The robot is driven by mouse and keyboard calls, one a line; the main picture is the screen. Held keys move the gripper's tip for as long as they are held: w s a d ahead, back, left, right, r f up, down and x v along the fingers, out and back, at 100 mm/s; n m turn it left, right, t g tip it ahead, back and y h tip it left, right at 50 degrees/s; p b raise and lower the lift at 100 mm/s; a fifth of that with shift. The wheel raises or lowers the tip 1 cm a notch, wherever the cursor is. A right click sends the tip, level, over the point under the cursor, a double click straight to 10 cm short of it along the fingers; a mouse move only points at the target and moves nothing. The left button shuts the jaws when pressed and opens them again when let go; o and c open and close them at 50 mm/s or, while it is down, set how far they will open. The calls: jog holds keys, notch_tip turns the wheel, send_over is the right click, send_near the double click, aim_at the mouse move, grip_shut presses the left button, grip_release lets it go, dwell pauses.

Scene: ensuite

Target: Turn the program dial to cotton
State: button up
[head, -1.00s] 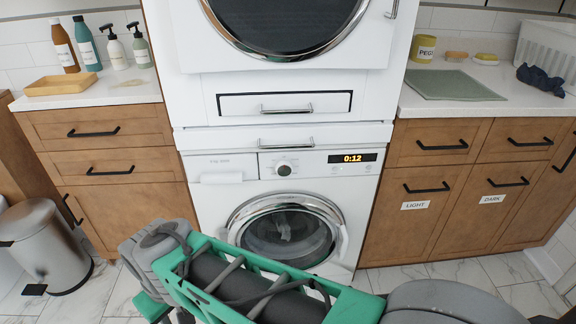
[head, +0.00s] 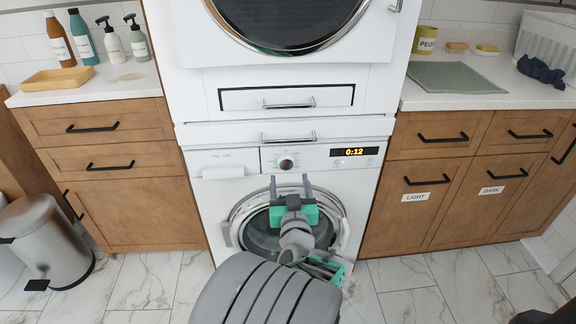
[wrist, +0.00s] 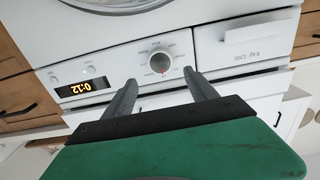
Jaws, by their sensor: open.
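The program dial (head: 286,164) is a small round knob on the washer's control panel, left of the lit display (head: 354,151) reading 0:12. In the wrist view the dial (wrist: 160,62) appears upside down, with small printed marks around it too small to read. My gripper (head: 290,182) is open and empty in front of the washer, just below the dial. In the wrist view its two fingers (wrist: 158,88) point toward the panel, one on either side below the dial and apart from it. The washer door (head: 240,212) is partly hidden behind my arm.
A dryer (head: 190,60) is stacked above the washer, with a handled drawer (head: 288,98) and a second handle (head: 288,138) between them. The detergent drawer (head: 222,172) is left of the dial. Wooden cabinets stand on both sides. A bin (head: 45,240) is at the left.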

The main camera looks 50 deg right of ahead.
aim_at(288, 164)
jog(key=x, duration=0.7)
jog(key=shift+f+p, duration=0.1)
jog(key=shift+p, duration=0.25)
jog(key=c, duration=1.3)
jog(key=shift+m, duration=0.3)
jog(key=m, duration=0.3)
jog(key=shift+b, duration=0.3)
jog(key=m, duration=0.5)
jog(key=shift+s, duration=0.1)
